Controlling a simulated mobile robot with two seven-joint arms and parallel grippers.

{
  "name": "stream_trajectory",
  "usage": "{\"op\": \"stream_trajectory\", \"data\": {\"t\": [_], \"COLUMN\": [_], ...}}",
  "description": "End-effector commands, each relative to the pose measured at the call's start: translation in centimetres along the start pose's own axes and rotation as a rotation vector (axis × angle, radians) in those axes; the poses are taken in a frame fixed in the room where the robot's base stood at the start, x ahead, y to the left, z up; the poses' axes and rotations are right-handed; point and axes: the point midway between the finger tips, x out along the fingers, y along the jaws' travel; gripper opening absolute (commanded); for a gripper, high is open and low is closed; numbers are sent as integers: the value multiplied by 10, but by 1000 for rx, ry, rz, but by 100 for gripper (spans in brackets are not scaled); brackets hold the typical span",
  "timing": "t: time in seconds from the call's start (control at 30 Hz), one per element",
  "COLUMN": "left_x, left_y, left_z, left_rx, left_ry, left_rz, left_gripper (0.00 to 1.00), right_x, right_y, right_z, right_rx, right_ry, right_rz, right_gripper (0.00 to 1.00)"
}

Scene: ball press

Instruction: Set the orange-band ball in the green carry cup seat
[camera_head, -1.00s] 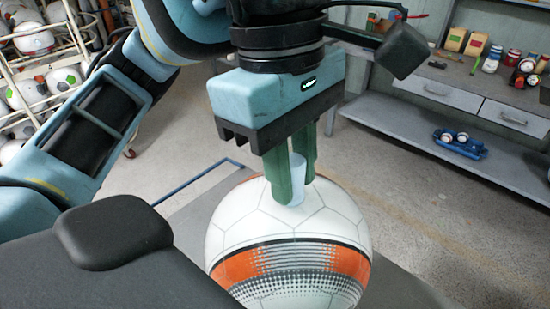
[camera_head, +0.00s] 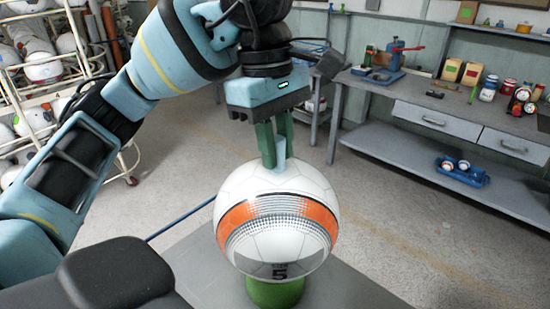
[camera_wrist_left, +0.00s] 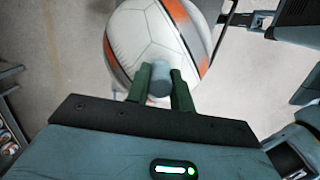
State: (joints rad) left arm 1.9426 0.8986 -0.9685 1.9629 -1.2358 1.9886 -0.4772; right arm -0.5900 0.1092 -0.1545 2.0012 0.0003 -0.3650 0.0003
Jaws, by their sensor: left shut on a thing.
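The orange-band ball (camera_head: 276,222) is white with an orange and black-dotted band and shows a black 5 near its bottom. It is right above the green carry cup seat (camera_head: 275,291), which stands on a grey surface and is mostly hidden under the ball. I cannot tell whether ball and seat touch. My left gripper (camera_head: 275,152) is above the ball, its green fingers shut on a pale cylindrical stem (camera_head: 281,148) at the ball's top. The left wrist view also shows the fingers around this stem (camera_wrist_left: 159,80) with the ball (camera_wrist_left: 155,40) beyond. My right gripper is not in view.
A workbench (camera_head: 430,117) with drawers, jars and a blue press (camera_head: 388,62) stands at the right. A blue tray with small balls (camera_head: 462,171) sits on its lower shelf. A rack of balls (camera_head: 40,75) is at the left. Open floor lies between.

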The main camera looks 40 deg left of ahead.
Motion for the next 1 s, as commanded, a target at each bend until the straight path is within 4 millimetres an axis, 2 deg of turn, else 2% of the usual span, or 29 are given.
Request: {"op": "stream_trajectory", "data": {"t": [0.27,0.63,1.0], "left_x": [-1,31,35], "left_y": [8,8,8], "left_z": [-11,-15,-16], "left_rx": [-5,-3,-2], "left_ry": [0,0,-1], "left_rz": [3,2,2], "left_gripper": [0,0,0], "right_x": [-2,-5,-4], "right_y": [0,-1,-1], "right_z": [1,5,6], "right_rx": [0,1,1], "right_ry": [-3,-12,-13], "right_rz": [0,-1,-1], "right_gripper": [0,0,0]}}
